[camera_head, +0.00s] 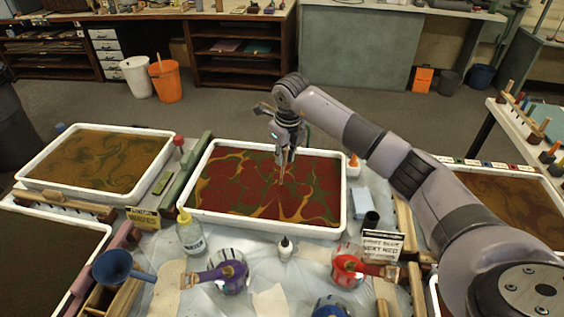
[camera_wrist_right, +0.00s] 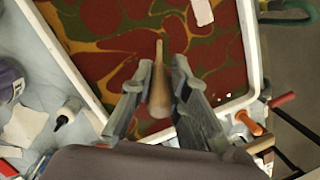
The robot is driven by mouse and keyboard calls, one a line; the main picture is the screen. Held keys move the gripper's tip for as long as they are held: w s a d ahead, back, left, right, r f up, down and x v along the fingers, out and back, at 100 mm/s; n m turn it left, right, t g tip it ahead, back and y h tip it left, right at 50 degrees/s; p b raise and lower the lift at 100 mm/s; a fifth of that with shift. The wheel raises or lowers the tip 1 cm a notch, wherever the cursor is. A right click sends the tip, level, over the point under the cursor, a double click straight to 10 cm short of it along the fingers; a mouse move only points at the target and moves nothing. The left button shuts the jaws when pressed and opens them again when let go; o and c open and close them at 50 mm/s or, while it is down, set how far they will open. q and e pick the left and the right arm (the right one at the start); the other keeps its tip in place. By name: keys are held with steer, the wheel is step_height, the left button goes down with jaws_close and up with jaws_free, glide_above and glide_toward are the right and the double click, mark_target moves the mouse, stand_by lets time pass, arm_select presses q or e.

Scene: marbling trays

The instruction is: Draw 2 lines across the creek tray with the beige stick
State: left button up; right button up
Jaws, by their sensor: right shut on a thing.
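The tray in the middle (camera_head: 338,228) is white-rimmed and holds a red liquid marbled with green and yellow. I cannot read a label that tells whether it is the creek tray. My right gripper (camera_head: 285,155) is over this tray and shut on the beige stick (camera_head: 282,173). In the right wrist view the stick (camera_wrist_right: 158,90) sits between the two fingers and points away over the red pattern. Its tip is over the middle of the tray; I cannot tell whether it touches the liquid. The tray's rim also shows in the wrist view (camera_wrist_right: 70,65). My left gripper is out of view.
Other marbling trays stand at the back left (camera_head: 98,190), front left and right. A water bottle (camera_head: 190,236), purple (camera_head: 228,270) and red (camera_head: 346,265) jars and a small white bottle (camera_head: 285,248) stand before the middle tray. An orange-capped bottle (camera_head: 353,166) stands by its right rim.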

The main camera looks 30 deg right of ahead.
steer(key=w+d+r, duration=0.4)
steer(key=w+d, duration=0.3)
steer(key=w, duration=0.2)
steer(key=shift+w+b, duration=0.15)
steer(key=shift+b, duration=0.3)
stand_by(1.0)
stand_by(0.4)
